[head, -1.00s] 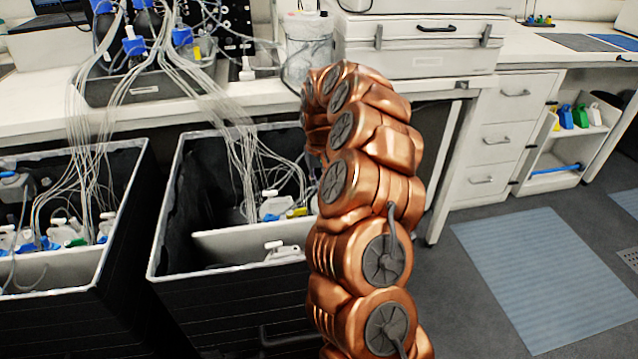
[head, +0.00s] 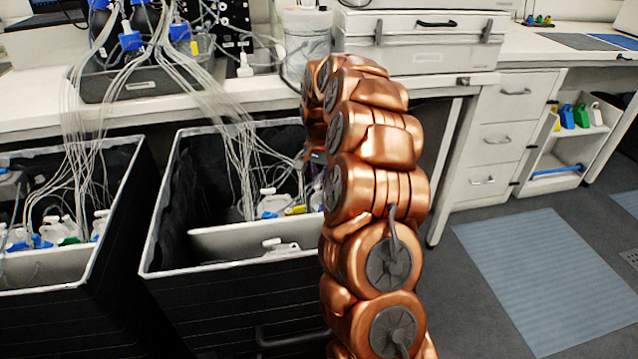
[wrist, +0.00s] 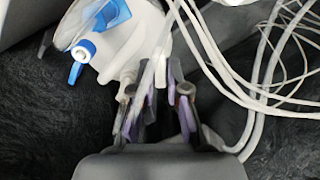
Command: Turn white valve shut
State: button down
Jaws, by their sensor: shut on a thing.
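In the wrist view my gripper (wrist: 158,108) reaches down among white tubes, with its grey and purple fingers around a narrow white piece. This piece looks like the white valve (wrist: 161,68). Its lower part is hidden between the fingers, so its exact angle is hard to tell. A white jug (wrist: 135,45) with blue fittings (wrist: 82,50) lies just left of the fingers. In the head view my copper arm hides most of my gripper and the valve, at the right side of the black bin (head: 225,300).
White tubes (wrist: 225,80) run close along the right of my gripper. The bin holds white jugs (head: 275,203) behind a pale divider (head: 235,243). A second black bin (head: 90,285) stands left. The bench edge (head: 260,105) is close behind my arm.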

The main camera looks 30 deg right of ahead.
jog(key=m, duration=0.4)
jog(key=shift+s+m+b, duration=0.1)
jog(key=shift+m+b, duration=0.2)
jog(key=shift+m, duration=2.3)
jog(key=c, duration=1.2)
grip_release()
